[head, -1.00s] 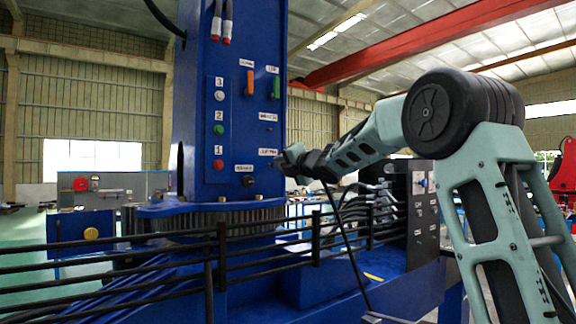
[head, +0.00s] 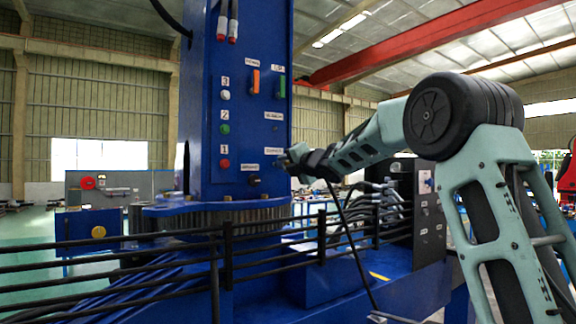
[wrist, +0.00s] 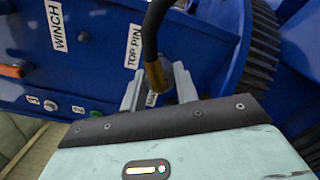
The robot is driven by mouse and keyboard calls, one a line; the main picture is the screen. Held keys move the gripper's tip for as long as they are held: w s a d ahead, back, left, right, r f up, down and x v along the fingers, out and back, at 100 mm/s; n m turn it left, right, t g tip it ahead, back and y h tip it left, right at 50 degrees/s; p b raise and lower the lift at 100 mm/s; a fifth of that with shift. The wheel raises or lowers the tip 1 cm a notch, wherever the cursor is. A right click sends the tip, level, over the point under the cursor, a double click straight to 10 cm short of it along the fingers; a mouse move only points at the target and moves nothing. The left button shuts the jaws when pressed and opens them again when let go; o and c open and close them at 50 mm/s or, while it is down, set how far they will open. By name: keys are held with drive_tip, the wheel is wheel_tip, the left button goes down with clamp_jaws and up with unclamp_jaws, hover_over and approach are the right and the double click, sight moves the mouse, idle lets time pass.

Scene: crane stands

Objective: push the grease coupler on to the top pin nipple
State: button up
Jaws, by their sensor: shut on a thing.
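My gripper (head: 287,162) is at the right edge of the blue column's (head: 205,160) face, by its lower labels. In the wrist view my gripper (wrist: 158,88) is shut on the grease coupler (wrist: 156,78), a brass-coloured end on a black hose (wrist: 152,35). The coupler sits between the two grey fingers. The TOP PIN label (wrist: 134,46) is on the blue face just left of the coupler. The top pin nipple is not visible, hidden by the coupler and fingers or too small, so I cannot tell whether they touch.
Numbered buttons, one green (head: 225,129), and orange and green levers (head: 256,81) are on the column face. A toothed ring (head: 225,217) lies below it. Black rails (head: 228,265) cross in front of the base. The black hose (head: 350,235) hangs down from my gripper.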

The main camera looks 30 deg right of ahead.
drive_tip(key=shift+w, duration=0.8)
drive_tip(key=o, duration=1.1)
drive_tip(key=shift+s+b, duration=0.75)
drive_tip(key=shift+s, duration=1.75)
drive_tip(key=shift+s, duration=0.1)
drive_tip(key=s+b, duration=0.1)
drive_tip(key=s, duration=0.4)
drive_tip(key=s+b, duration=0.2)
drive_tip(key=s, duration=0.4)
drive_tip(key=s+b, duration=0.1)
drive_tip(key=s, duration=0.5)
drive_tip(key=shift+s+d, duration=0.15)
drive_tip(key=shift+d, duration=0.2)
